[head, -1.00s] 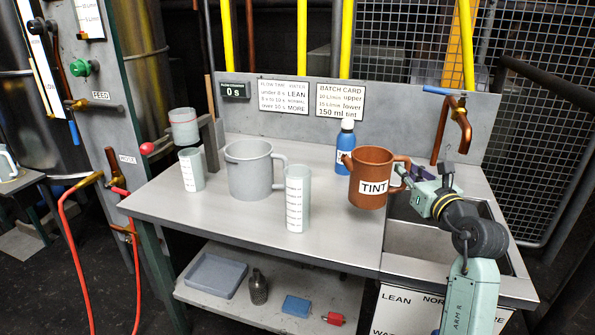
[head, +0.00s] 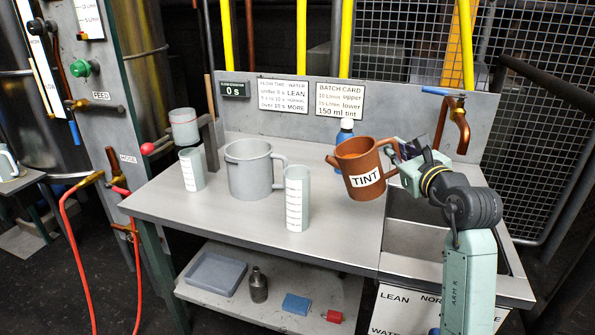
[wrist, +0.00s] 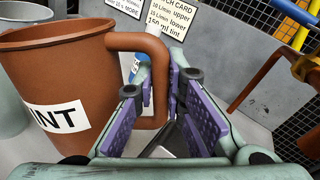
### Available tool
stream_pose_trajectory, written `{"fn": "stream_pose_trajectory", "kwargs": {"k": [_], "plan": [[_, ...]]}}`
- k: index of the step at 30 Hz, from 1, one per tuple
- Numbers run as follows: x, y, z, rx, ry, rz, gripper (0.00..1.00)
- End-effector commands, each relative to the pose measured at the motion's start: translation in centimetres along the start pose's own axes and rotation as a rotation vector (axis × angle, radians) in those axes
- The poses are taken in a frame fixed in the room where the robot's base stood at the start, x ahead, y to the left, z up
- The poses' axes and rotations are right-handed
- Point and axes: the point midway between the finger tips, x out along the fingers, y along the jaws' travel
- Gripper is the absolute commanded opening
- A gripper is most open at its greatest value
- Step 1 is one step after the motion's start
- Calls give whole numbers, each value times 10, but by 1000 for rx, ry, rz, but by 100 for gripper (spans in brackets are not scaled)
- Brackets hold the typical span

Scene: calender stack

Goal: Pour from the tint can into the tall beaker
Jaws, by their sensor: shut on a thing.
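The brown tint can (head: 361,168), labelled TINT, is held above the right part of the bench and leans to the left, its spout pointing left. My gripper (head: 396,155) is shut on the can's handle at its right side. In the wrist view the can (wrist: 70,70) fills the left and its handle (wrist: 150,75) runs down by the purple finger pads (wrist: 158,112). The tall beaker (head: 297,200), pale with a marked scale, stands upright on the bench, left of and below the can and apart from it.
A large grey jug (head: 248,170) and a smaller beaker (head: 191,170) stand left of the tall beaker. A blue bottle (head: 346,132) stands partly hidden behind the can. The sink (head: 425,245) lies at the right, below my arm. The bench front is clear.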

Motion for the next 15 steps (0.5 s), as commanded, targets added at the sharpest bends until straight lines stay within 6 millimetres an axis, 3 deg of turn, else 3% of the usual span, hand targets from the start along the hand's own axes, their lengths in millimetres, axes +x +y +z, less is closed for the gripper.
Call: {"fn": "stream_pose_trajectory", "kwargs": {"k": [15], "plan": [[0,4,14,-57,5,-2,0]]}}
